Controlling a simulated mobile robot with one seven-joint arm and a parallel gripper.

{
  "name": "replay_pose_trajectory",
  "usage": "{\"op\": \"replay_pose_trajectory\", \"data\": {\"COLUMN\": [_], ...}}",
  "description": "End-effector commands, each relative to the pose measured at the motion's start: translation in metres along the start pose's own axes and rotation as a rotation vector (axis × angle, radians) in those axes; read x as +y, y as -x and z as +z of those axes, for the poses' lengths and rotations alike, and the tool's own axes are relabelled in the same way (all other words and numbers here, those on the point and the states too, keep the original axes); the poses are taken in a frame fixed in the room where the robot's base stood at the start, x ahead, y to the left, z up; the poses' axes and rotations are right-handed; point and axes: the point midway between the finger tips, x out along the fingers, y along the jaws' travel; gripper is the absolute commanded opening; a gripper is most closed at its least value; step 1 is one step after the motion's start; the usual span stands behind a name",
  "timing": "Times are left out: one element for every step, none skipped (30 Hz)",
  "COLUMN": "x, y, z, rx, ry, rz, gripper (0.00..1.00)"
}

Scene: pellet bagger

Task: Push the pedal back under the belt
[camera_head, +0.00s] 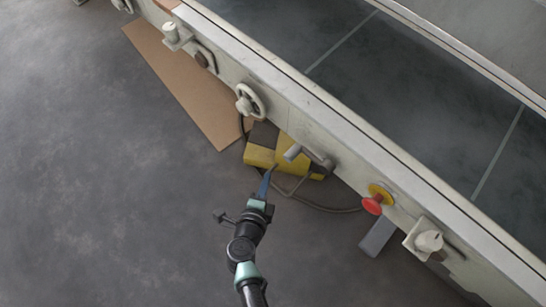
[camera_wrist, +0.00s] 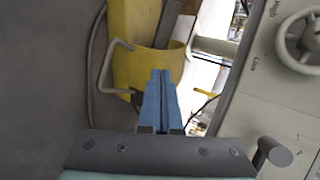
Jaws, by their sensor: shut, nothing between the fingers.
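The yellow foot pedal (camera_head: 262,156) lies on the floor at the near edge of the belt machine, partly sticking out from under its side rail. It has a dark tread and a wire-like bar on its near side. In the wrist view the yellow pedal housing (camera_wrist: 136,32) fills the upper middle, with the bent bar at its left. My gripper (camera_head: 267,172) is just in front of the pedal, its blue fingers closed together and empty. In the wrist view the fingertips (camera_wrist: 160,75) overlap the pedal's yellow edge; I cannot tell whether they touch. The belt (camera_head: 400,80) runs above.
A brown cardboard sheet (camera_head: 190,85) lies on the floor along the machine at upper left. A dark cable curves along the floor. Open floor lies to the left.

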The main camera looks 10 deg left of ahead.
Motion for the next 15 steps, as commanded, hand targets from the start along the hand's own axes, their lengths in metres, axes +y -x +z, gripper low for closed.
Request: {"op": "replay_pose_trajectory", "data": {"x": [0.006, 0.006, 0.005, 0.006, 0.005, 0.005, 0.005, 0.005, -0.002, -0.005, -0.007, -0.010, -0.012, -0.013, -0.015], "y": [-0.016, -0.022, -0.031, -0.037, -0.043, -0.051, -0.056, -0.061, -0.065, -0.069, -0.072, -0.076, -0.079, -0.081, -0.084], "z": [0.002, 0.001, 0.002, 0.001, 0.002, 0.001, 0.002, 0.002, 0.002, 0.002, 0.002, 0.002, 0.002, 0.001, 0.001], "rx": [-0.002, -0.002, -0.002, -0.002, -0.002, -0.001, -0.002, -0.002, -0.003, -0.002, -0.002, -0.003, -0.003, -0.002, -0.002], "ry": [-0.002, -0.001, -0.002, -0.001, -0.002, -0.001, -0.001, -0.002, -0.002, -0.002, -0.001, -0.001, 0.001, 0.000, 0.002], "rz": [-0.002, -0.002, -0.002, -0.002, -0.002, -0.002, -0.002, -0.002, -0.003, -0.003, -0.003, -0.002, -0.002, -0.002, -0.002], "gripper": [0.00, 0.00, 0.00, 0.00, 0.00, 0.00, 0.00, 0.00, 0.00, 0.00, 0.00, 0.00, 0.00, 0.00, 0.00]}}
